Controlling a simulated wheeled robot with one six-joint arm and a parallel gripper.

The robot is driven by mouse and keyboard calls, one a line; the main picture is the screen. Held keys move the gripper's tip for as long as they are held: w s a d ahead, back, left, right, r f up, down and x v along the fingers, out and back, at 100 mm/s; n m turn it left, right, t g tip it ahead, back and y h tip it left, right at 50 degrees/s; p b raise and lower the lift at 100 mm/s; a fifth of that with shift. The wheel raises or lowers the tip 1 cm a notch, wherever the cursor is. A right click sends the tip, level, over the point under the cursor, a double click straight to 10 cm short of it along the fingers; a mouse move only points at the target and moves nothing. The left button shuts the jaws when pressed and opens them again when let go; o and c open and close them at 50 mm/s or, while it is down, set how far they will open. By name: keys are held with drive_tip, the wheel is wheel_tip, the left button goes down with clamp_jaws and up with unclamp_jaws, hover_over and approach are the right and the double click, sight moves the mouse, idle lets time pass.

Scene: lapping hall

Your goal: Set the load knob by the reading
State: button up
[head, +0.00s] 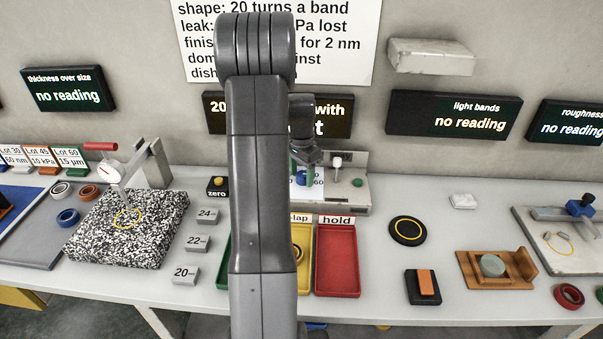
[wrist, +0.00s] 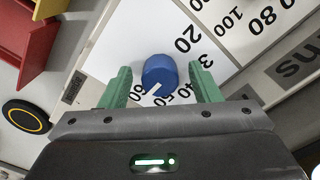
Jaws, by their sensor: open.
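The blue load knob (wrist: 158,72) sits on a white dial panel (wrist: 130,38) with printed numbers such as 20, 40, 50 and 60 around it. Its white mark points down-left in the wrist view, toward the 50 and 60 side. My gripper (wrist: 160,66) is open, its green fingers on either side of the knob with gaps showing. In the head view my gripper (head: 304,162) is at the grey machine (head: 345,195). The light bands display (head: 455,115) and the thickness display (head: 68,89) both say "no reading". The centre display (head: 335,115) is partly hidden by my arm.
A red hold tray (head: 337,260) and a mostly hidden lap tray stand in front of the machine. A speckled granite block (head: 125,230) with a dial gauge is at left. A black round pad (head: 407,231) and a wooden fixture (head: 497,267) are at right.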

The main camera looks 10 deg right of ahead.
drive_tip(key=shift+f, duration=0.1)
drive_tip(key=c, duration=1)
drive_tip(key=shift+n, duration=0.4)
drive_tip(key=n, duration=0.3)
drive_tip(key=shift+s+n, duration=0.1)
drive_tip(key=shift+n, duration=0.3)
drive_tip(key=n, duration=0.4)
drive_tip(key=shift+d+n, duration=0.15)
drive_tip(key=shift+n, duration=0.15)
drive_tip(key=n, duration=0.4)
drive_tip(key=shift+d, duration=0.1)
drive_tip(key=shift+n, duration=2.2)
drive_tip(key=shift+d, duration=0.1)
